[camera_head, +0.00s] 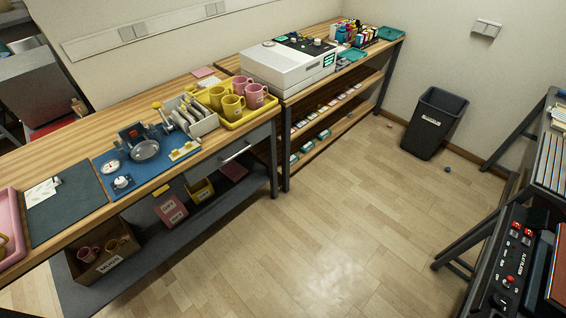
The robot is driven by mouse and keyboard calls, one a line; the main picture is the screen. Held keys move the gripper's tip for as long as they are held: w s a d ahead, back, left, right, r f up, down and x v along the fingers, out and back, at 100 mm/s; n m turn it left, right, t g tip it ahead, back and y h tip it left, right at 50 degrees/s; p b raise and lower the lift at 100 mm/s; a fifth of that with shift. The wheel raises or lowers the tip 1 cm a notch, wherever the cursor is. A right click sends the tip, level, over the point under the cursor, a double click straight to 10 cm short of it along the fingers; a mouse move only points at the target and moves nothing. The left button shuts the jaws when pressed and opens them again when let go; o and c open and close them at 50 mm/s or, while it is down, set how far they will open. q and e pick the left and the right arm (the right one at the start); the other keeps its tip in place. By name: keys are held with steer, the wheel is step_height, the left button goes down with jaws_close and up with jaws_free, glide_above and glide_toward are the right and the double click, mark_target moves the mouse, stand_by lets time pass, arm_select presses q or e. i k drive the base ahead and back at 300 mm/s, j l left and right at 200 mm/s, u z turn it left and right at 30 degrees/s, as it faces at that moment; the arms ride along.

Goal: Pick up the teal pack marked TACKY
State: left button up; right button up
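Several small teal-and-white packs (307,147) lie in a row on the lower shelf of the far wooden bench. Their print is too small to read, so I cannot tell which is marked TACKY. More small packs (325,108) lie on the shelf above, also unreadable. Neither of my grippers is in view.
A black bin (433,122) stands by the wall. The wooden floor (350,210) between is mostly clear.

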mark_target(295, 158)
steer(key=i+l, duration=0.2)
steer(key=i, duration=0.2)
steer(key=i+l+z, duration=0.1)
steer(key=i, duration=0.3)
steer(key=i+l, duration=0.3)
steer(key=i+l+z, duration=0.1)
steer(key=i+z, duration=0.15)
steer(key=i, duration=1.25)
